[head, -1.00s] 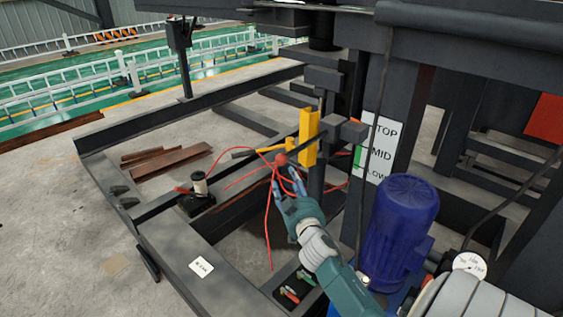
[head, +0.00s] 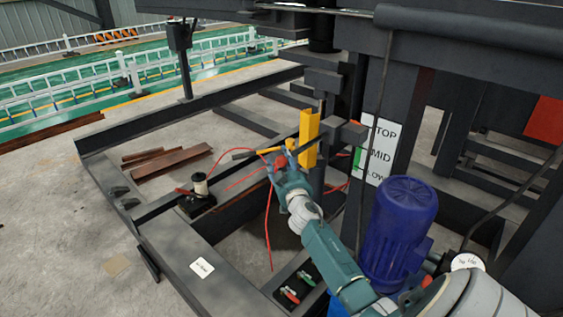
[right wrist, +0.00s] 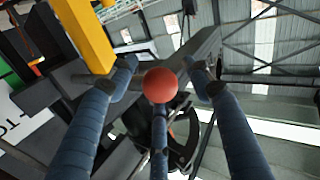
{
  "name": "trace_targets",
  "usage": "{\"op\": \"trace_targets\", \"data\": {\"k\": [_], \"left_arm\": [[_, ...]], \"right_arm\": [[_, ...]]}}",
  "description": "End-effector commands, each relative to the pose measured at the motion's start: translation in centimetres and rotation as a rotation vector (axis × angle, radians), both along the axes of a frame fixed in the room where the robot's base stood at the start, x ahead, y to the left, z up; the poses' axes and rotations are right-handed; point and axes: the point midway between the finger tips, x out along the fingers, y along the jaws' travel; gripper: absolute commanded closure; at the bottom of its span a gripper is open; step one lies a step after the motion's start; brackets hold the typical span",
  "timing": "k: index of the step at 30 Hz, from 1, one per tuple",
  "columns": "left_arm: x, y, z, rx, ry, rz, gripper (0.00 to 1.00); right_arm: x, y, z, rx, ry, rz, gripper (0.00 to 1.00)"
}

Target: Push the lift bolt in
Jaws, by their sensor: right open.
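The lift bolt's red ball knob (head: 281,161) shows beside a yellow upright bracket (head: 309,140) on the dark frame. In the right wrist view the red knob (right wrist: 160,85) is near the middle, between the blue fingers, with a dark bar behind it. My right gripper (head: 277,164) is open at the knob, with its fingers spread around it; I cannot tell whether they touch it. The fingers partly hide the knob in the head view. The bolt's shaft is mostly hidden. My left gripper is not in view.
A white sign (head: 380,150) reading TOP, MID, LOW stands right of the bracket. A blue motor (head: 402,220) stands close to my right arm. Red wires (head: 268,230) hang below the gripper. A spool (head: 200,184) sits on the frame at left.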

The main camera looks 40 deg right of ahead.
Motion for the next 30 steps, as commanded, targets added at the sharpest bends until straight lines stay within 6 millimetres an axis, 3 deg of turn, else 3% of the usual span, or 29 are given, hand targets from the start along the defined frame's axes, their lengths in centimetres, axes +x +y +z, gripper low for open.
{"op": "trace_targets", "data": {"k": [5,12,17,24,30], "left_arm": [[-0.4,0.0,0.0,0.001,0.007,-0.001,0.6],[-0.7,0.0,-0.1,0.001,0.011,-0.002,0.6],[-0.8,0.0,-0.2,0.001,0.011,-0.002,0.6],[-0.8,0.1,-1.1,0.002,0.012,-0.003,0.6],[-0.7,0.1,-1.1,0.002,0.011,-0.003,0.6]], "right_arm": [[0.0,0.0,0.0,0.0,0.0,0.0,0.52],[0.0,0.0,0.0,-0.001,0.0,0.0,1.0],[0.0,-0.3,0.0,-0.001,-0.001,-0.001,1.0],[0.4,-4.2,0.0,-0.003,-0.001,-0.002,1.0],[0.4,-5.1,0.2,-0.002,-0.002,-0.004,1.0]]}}
